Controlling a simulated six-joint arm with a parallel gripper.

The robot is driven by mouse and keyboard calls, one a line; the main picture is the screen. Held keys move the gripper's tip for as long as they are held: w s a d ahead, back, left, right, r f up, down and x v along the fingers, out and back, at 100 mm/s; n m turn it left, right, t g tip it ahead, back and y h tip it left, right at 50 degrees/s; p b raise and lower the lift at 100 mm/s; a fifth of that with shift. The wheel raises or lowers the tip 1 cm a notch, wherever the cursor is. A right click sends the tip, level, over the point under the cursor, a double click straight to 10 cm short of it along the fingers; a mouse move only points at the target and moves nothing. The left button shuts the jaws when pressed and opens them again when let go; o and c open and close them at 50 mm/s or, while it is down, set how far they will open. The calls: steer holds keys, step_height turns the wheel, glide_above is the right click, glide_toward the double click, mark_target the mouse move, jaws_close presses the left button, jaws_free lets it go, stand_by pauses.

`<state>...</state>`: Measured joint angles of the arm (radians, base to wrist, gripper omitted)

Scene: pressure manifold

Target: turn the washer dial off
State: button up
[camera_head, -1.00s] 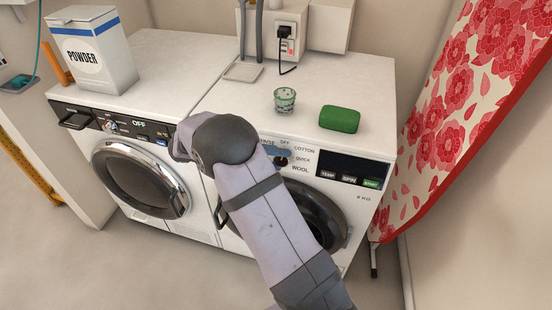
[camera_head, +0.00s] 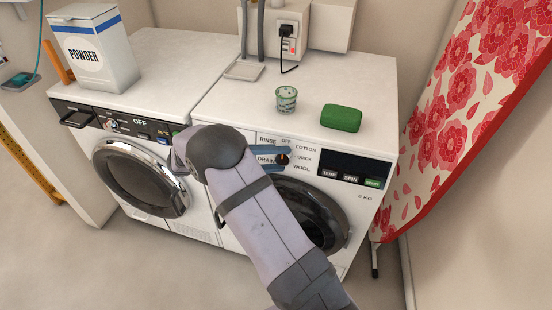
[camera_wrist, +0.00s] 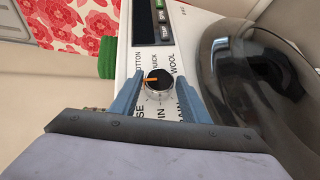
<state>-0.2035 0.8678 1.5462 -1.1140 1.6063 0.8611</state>
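The washer dial (camera_wrist: 158,82) is a round dark knob with a silver rim and an orange pointer on the right-hand machine's front panel. In the head view the dial (camera_head: 283,159) has its orange mark pointing up, toward the OFF label (camera_head: 285,141). My gripper (camera_wrist: 158,80) is open, with one blue finger on each side of the dial. Small gaps seem to show between fingers and dial in the wrist view; contact is hard to tell. In the head view my gripper (camera_head: 288,158) reaches the panel from the left, covering part of it.
A glass (camera_head: 286,99) and a green block (camera_head: 341,118) stand on the washer (camera_head: 360,80). A second machine (camera_head: 170,60) with a powder box (camera_head: 90,50) is at left. A floral ironing board (camera_head: 480,110) leans at right. The washer's round door (camera_head: 325,215) lies below the dial.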

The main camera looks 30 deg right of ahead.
steer(key=shift+o, duration=0.9)
steer(key=shift+a, duration=0.15)
steer(key=v, duration=0.7)
steer(key=shift+b, duration=0.3)
